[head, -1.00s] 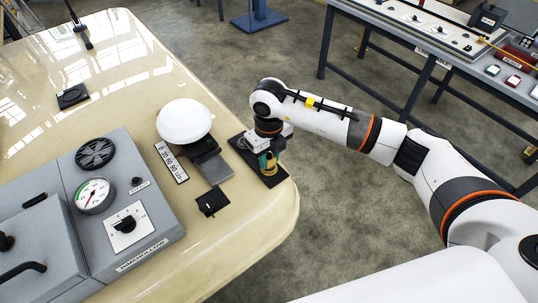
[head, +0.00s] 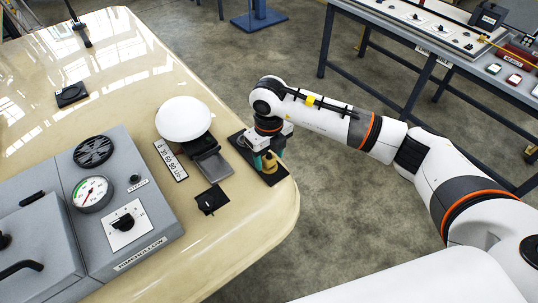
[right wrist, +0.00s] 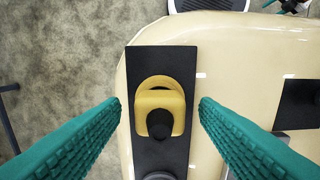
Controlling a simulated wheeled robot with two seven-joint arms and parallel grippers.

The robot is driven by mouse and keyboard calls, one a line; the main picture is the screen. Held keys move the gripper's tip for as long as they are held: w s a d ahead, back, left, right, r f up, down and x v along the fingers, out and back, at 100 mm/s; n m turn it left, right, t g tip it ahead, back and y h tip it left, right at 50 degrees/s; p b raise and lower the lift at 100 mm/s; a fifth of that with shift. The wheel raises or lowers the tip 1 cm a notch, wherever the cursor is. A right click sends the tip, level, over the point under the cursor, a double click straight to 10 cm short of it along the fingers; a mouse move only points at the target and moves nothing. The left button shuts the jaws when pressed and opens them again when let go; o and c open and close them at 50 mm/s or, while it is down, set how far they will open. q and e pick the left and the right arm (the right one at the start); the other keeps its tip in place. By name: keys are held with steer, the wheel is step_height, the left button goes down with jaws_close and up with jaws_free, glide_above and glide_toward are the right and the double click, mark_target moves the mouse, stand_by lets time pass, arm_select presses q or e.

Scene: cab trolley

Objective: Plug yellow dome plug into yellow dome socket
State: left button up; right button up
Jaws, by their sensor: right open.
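A yellow dome piece (head: 269,164) stands on a black plate (head: 272,178) at the table's near right corner. In the right wrist view the yellow piece (right wrist: 160,104) shows a rounded body, an arched rim and a dark round spot. I cannot tell whether plug and socket are both here. My right gripper (head: 268,159) points down over it, open and empty. In the right wrist view its green fingers (right wrist: 158,108) stand on either side of the yellow piece, with gaps on both sides. My left gripper is not in view.
A white dome (head: 183,119), a scale strip (head: 171,160) and a small black square (head: 211,200) lie left of the plate. A grey control box (head: 125,195) fills the near left. A bench (head: 430,40) stands at the back right. Open floor lies between.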

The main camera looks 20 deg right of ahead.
step_height(320, 180, up, 12)
steer(key=b, duration=0.2)
steer(key=shift+f+b, duration=0.2)
steer(key=shift+b, duration=0.1)
steer(key=o, duration=1)
steer(key=shift+c, duration=0.2)
step_height(320, 180, up, 9)
steer(key=p, duration=0.4)
steer(key=shift+p, duration=0.35)
